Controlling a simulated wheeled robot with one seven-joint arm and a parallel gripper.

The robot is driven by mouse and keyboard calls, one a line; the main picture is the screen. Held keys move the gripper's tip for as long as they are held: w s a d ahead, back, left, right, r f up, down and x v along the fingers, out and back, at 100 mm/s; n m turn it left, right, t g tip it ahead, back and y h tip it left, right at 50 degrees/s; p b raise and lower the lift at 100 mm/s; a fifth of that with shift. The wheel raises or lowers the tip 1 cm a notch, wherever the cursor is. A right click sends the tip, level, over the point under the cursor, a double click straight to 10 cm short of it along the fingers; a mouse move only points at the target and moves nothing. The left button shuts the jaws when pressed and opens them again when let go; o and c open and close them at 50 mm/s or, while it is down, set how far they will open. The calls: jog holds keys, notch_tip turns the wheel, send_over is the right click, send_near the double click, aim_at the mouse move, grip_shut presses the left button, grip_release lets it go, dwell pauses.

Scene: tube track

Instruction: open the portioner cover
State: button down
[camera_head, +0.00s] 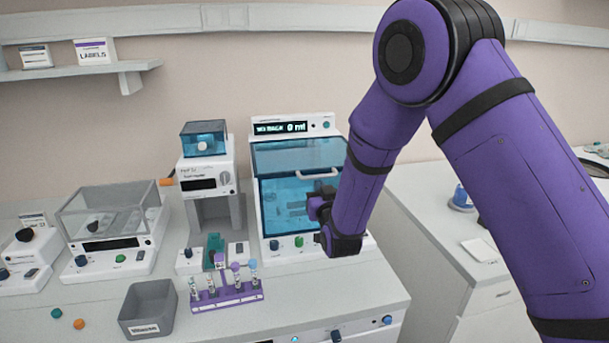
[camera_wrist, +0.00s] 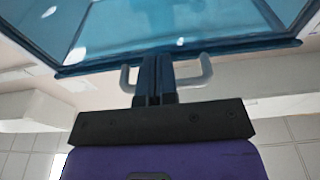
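The portioner (camera_head: 268,215) is the white machine with the "0 ml" display, at the middle of the counter. Its clear blue cover (camera_head: 285,155) carries a pale U-shaped handle (camera_head: 317,174) near its front edge. My gripper (camera_head: 297,209) is in front of the machine, a little below the handle in the head view. In the wrist view, the cover (camera_wrist: 100,30) fills the top. The gripper's two fingers (camera_wrist: 156,72) lie close together and overlap the middle of the handle (camera_wrist: 206,72). Whether they touch it I cannot tell.
A grey bin (camera_head: 148,310) and a purple rack (camera_head: 226,297) with several tubes stand in front. Left of the portioner is a white device with a blue top (camera_head: 205,138). A clear-hooded balance (camera_head: 110,225) stands further left.

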notch_tip(320, 180, up, 7)
dwell(0.8)
notch_tip(320, 180, up, 7)
jog(key=w, duration=0.3)
jog(key=shift+a, duration=0.4)
dwell(0.6)
jog(key=x, duration=0.8)
jog(key=shift+r, duration=0.25)
dwell(0.5)
jog(key=shift+w, duration=0.1)
